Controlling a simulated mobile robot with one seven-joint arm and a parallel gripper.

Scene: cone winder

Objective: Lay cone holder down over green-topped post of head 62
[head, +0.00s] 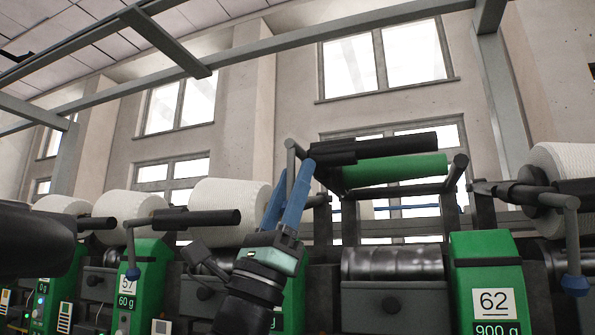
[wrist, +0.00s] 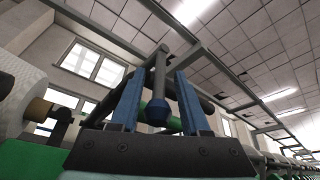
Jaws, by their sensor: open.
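The cone holder (head: 400,142) is a raised dark bar with a grey lever at its left end, above the bare dark drum beside panel 62 (head: 492,301). Just below the bar lies a green cylinder (head: 400,170), level and without yarn; I cannot tell whether it is the green-topped post. My gripper (head: 297,175) is at the bar's left end, fingers up and open. In the wrist view the holder's lever with its blue knob (wrist: 157,111) hangs between the two blue fingers (wrist: 158,100), with gaps visible on both sides. The fingers partly hide the lever in the head view.
White yarn cones (head: 228,205) sit on the heads to the left, and another cone (head: 562,175) is at the right. A neighbouring lever with a blue knob (head: 574,284) hangs right of panel 62. Green panel 57 (head: 140,283) stands left.

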